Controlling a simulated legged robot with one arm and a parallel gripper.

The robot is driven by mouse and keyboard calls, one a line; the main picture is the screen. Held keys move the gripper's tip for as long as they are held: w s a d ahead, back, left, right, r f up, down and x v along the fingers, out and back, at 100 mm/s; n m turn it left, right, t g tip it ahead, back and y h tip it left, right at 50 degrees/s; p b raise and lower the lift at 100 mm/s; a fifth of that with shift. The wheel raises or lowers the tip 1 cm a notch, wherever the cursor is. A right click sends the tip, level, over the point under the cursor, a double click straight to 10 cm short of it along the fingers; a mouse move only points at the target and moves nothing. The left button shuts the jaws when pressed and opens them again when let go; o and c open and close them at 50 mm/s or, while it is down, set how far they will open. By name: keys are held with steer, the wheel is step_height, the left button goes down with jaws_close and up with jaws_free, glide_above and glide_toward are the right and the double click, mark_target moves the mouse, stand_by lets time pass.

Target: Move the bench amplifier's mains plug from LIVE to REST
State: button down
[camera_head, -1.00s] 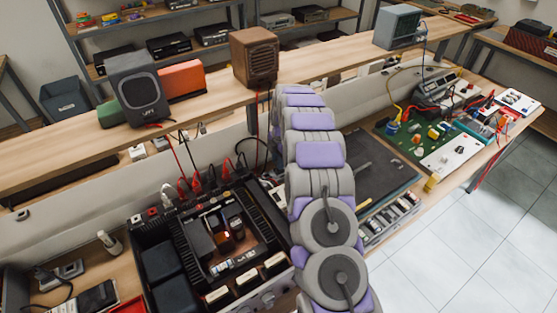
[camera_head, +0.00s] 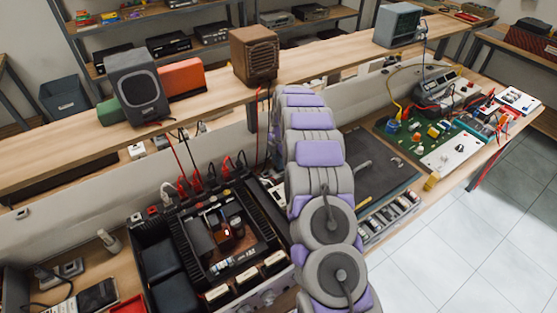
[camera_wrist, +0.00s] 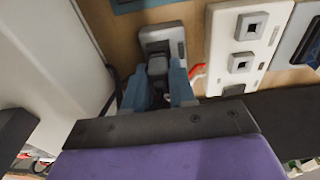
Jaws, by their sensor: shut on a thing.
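In the wrist view my gripper (camera_wrist: 157,84) has its two blue-grey fingers shut on a dark plug (camera_wrist: 157,67). The plug is at a grey socket block (camera_wrist: 160,36) on a wooden surface; I cannot tell whether it is seated in the block or just in front of it. To its right is a white plate (camera_wrist: 243,62) with two square grey fittings. No LIVE or REST label is readable. In the head view the open black amplifier (camera_head: 225,245) stands on the bench, left of my arm. My arm hides the gripper and plug there.
Red and black leads (camera_head: 197,182) rise behind the amplifier. A pale rail runs behind it, below a shelf with a brown speaker (camera_head: 254,55). A dark mat (camera_head: 372,170) and a green circuit board (camera_head: 412,135) lie to the right of my arm.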

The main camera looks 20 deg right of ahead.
steer(key=shift+f, duration=0.35)
stand_by(0.4)
steer(key=c, duration=0.8)
jaws_free()
steer(key=shift+c, duration=0.2)
steer(key=shift+r, duration=0.1)
step_height(320, 180, up, 22)
steer(key=d+p, duration=0.1)
steer(key=p, duration=0.4)
steer(key=shift+d, duration=0.4)
